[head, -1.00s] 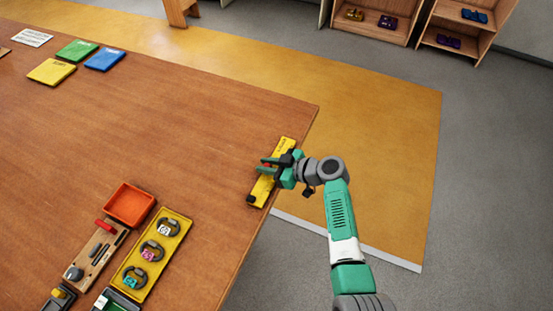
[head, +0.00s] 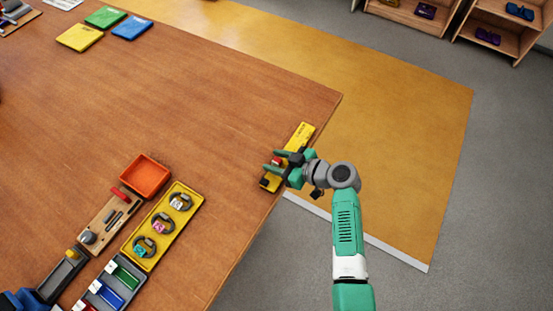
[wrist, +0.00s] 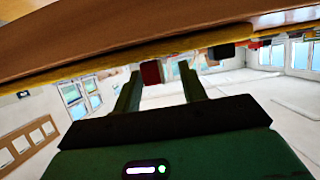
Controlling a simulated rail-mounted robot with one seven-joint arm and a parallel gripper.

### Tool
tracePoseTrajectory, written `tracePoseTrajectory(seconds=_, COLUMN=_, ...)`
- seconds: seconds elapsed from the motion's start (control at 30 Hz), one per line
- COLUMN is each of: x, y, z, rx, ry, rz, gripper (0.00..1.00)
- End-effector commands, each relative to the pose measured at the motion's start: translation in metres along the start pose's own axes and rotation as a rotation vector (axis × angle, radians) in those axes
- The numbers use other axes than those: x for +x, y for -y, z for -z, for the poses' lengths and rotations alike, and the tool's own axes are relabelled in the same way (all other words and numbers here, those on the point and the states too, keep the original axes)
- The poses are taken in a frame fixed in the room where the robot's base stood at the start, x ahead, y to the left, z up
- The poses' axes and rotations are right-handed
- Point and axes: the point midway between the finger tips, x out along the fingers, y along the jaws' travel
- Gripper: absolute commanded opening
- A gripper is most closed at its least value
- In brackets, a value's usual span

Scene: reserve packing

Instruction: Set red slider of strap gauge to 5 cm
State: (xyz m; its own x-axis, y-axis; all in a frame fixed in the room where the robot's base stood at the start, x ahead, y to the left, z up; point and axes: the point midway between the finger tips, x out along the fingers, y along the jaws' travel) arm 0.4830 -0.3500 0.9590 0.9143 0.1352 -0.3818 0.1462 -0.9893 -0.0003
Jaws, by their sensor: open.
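The yellow strap gauge (head: 301,135) lies along the right edge of the wooden table, with a black piece at its near end. Its red slider (head: 277,161) shows in the head view beside my fingers. My gripper (head: 273,160) is over the gauge's nearer half, its green fingers apart and pointing left. In the wrist view the red slider (wrist: 151,72) is between the two open fingers (wrist: 160,80), nearer the left one, with a gap to the right one. The scale marks are too small to read, so the slider's setting cannot be told.
An orange tray (head: 146,176), a yellow tray (head: 149,255) with several ring-shaped items, and a wooden tool board (head: 97,228) stand at lower left. Coloured flat pads (head: 106,17) lie at the far left. The table middle is clear.

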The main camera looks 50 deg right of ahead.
Motion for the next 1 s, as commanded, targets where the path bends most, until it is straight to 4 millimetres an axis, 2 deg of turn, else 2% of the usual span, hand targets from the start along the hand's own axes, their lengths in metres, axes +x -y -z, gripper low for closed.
tracePoseTrajectory(seconds=0.2, x=-0.043, y=-0.001, z=0.000, rx=0.000, ry=0.000, rz=-0.004, gripper=0.42)
tracePoseTrajectory(seconds=0.4, x=-0.071, y=0.000, z=0.000, rx=0.000, ry=0.000, rz=-0.001, gripper=0.42)
tracePoseTrajectory(seconds=1.0, x=-0.075, y=0.000, z=0.001, rx=-0.001, ry=0.000, rz=-0.001, gripper=0.42)
